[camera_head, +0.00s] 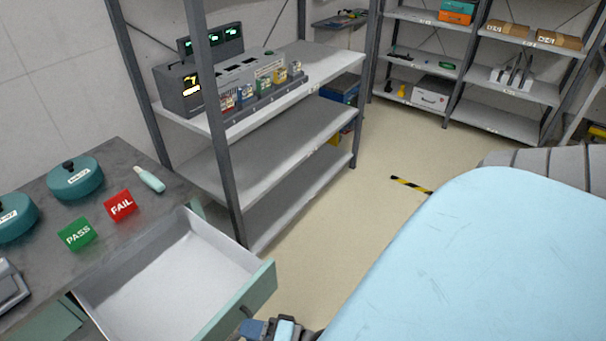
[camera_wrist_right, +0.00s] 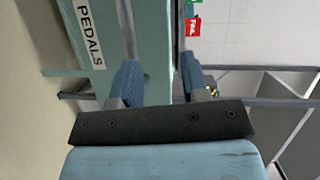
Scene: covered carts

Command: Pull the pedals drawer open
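The pedals drawer (camera_head: 170,275) stands pulled out from the grey-topped cart at the lower left of the head view. Its pale inside looks empty. Its mint-green front carries a "PEDALS" label (camera_wrist_right: 88,30) in the right wrist view. A dark handle (camera_head: 246,312) is on the outer face, and a grey bar, likely this handle (camera_wrist_right: 126,25), shows in the wrist view. My right gripper (camera_wrist_right: 163,82) is by the drawer front, its blue fingers apart. Whether a finger touches the handle is unclear. In the head view my right gripper (camera_head: 270,329) is partly cut off. My left gripper is out of view.
The cart top (camera_head: 110,160) holds teal round containers (camera_head: 75,180), a green PASS sign (camera_head: 77,234) and a red FAIL sign (camera_head: 120,205). A grey shelf unit (camera_head: 250,190) stands behind the drawer. Clear floor (camera_head: 350,215) lies right of it.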

